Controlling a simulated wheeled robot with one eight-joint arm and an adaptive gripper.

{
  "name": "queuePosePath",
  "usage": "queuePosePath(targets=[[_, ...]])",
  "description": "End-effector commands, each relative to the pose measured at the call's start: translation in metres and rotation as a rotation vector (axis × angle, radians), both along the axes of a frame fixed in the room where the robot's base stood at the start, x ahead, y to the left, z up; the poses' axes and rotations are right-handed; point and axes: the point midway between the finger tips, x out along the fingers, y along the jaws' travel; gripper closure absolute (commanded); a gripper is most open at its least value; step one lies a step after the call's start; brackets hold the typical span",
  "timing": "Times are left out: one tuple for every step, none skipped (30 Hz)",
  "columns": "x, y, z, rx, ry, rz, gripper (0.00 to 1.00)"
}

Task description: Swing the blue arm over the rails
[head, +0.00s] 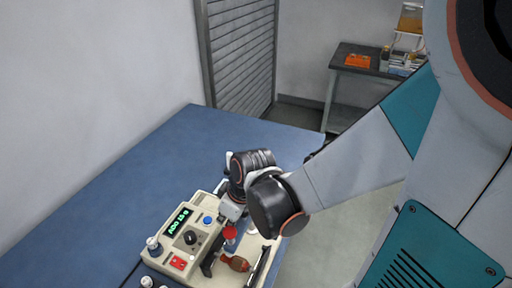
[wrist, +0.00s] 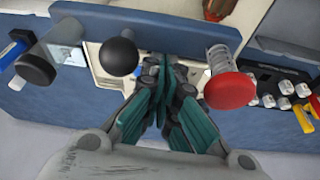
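A blue bar (wrist: 150,24), which looks like the blue arm, crosses the top of the wrist view. A black ball knob (wrist: 118,56) stands left of my gripper (wrist: 166,64), and a red knob (wrist: 230,90) on a ribbed shaft stands to its right. The teal fingers are together, with their tips close to the bar's lower edge; I cannot tell if they touch it. Nothing shows between them. In the head view my wrist hides most of the fingers and the blue bar. The rails cannot be made out clearly.
A beige control box (head: 185,238) with a green display sits on the blue bench (head: 125,190). A brown-handled tool (head: 236,263) lies beside it. Another black knob (wrist: 36,69) is at left. The back of the bench is clear. A side table (head: 372,61) stands at the far wall.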

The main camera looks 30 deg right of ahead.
Motion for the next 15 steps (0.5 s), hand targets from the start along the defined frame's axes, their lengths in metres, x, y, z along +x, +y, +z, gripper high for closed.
queuePosePath(targets=[[-0.004, 0.001, 0.003, -0.001, 0.001, 0.001, 1.00], [-0.004, 0.001, 0.006, 0.000, 0.000, 0.001, 1.00], [-0.004, 0.001, 0.010, 0.000, 0.000, 0.001, 1.00], [-0.004, 0.001, 0.013, 0.000, 0.000, 0.001, 1.00], [-0.003, 0.001, 0.016, 0.000, -0.001, 0.001, 1.00], [-0.004, 0.001, 0.021, 0.000, -0.001, 0.001, 1.00], [-0.003, 0.001, 0.025, 0.000, -0.001, 0.000, 1.00], [-0.003, 0.001, 0.029, 0.000, -0.001, 0.000, 1.00], [-0.002, 0.001, 0.034, 0.000, -0.001, 0.000, 1.00], [-0.002, 0.001, 0.038, 0.000, -0.001, 0.000, 1.00], [-0.002, 0.001, 0.042, 0.001, -0.002, 0.000, 1.00], [-0.002, 0.001, 0.048, 0.001, -0.002, 0.000, 1.00], [-0.002, 0.001, 0.052, 0.001, -0.002, 0.000, 1.00], [-0.002, 0.001, 0.056, 0.001, -0.002, 0.000, 1.00], [-0.002, 0.001, 0.061, 0.001, -0.002, 0.000, 1.00]])
